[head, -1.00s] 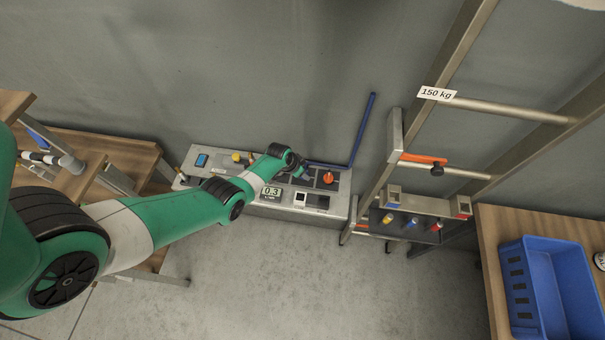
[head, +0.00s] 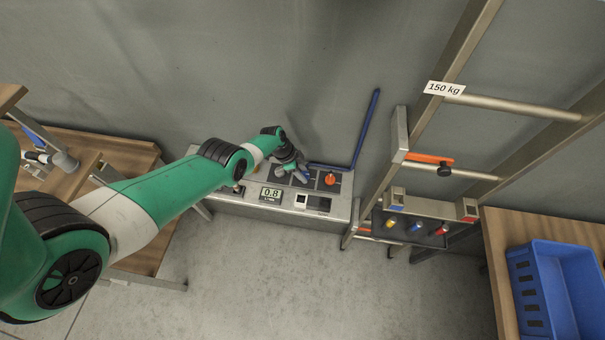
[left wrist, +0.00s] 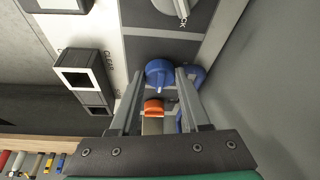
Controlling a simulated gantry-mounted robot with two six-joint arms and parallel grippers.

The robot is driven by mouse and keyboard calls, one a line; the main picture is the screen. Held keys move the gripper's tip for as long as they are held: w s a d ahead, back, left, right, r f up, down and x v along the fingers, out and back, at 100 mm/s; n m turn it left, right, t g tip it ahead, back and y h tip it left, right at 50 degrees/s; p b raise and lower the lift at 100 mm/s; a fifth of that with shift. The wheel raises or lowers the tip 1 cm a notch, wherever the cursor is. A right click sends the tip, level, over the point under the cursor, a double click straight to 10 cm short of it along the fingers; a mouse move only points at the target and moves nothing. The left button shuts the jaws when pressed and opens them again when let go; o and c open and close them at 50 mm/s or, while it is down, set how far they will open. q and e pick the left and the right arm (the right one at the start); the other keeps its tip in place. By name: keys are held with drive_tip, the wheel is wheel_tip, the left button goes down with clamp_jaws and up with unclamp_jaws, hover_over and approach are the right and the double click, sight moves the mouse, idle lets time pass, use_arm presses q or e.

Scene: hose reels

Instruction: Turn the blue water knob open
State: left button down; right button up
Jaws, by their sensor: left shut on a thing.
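The blue water knob (left wrist: 160,72) shows in the left wrist view, between the two fingertips of my left gripper (left wrist: 161,80). The gripper is shut on it. In the head view my left gripper (head: 302,173) reaches down to the panel (head: 235,204), and its fingers largely hide the blue knob. An orange knob (head: 330,179) sits to the right of the gripper on the same panel. A small display (head: 271,194) on the panel reads 0.8. My right gripper is not in view.
A blue pipe (head: 365,130) runs up the wall just behind the knobs and also shows in the left wrist view (left wrist: 197,75). A metal rack (head: 405,165) stands to the right. A blue crate (head: 555,290) sits on a wooden table at the right.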

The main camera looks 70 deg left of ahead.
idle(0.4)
use_arm(q)
drive_tip(key=shift+c, duration=1.9)
unclamp_jaws()
drive_tip(key=p+v, duration=1.1)
drive_tip(key=p, duration=0.1)
drive_tip(key=shift+r+p, duration=0.3)
drive_tip(key=shift+p, duration=0.1)
drive_tip(key=shift+s, duration=0.1)
